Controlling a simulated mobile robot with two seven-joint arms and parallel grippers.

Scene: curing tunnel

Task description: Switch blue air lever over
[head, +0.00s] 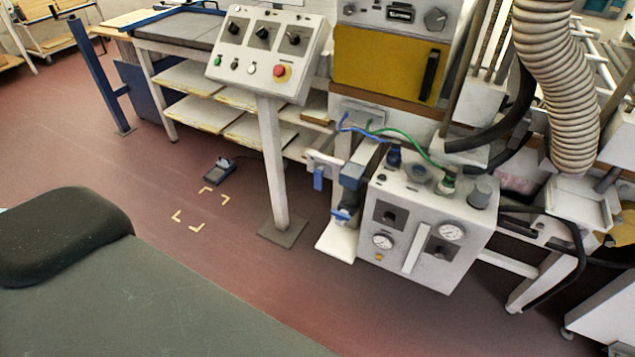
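A blue lever (319,178) hangs downward from a light grey bracket on the left side of the grey air unit (420,242). A second blue handle (341,215) sits lower down, on the dark valve and filter assembly (351,186) at the unit's left side. I cannot tell for certain which of the two is the air lever. Blue and green hoses run to fittings on the unit's top. Neither of my grippers is in view.
A control panel (266,52) with knobs and a red button stands on a post (273,165) left of the unit. A foot pedal (219,170) lies on the floor near yellow corner marks. A ribbed duct (560,85) hangs at right.

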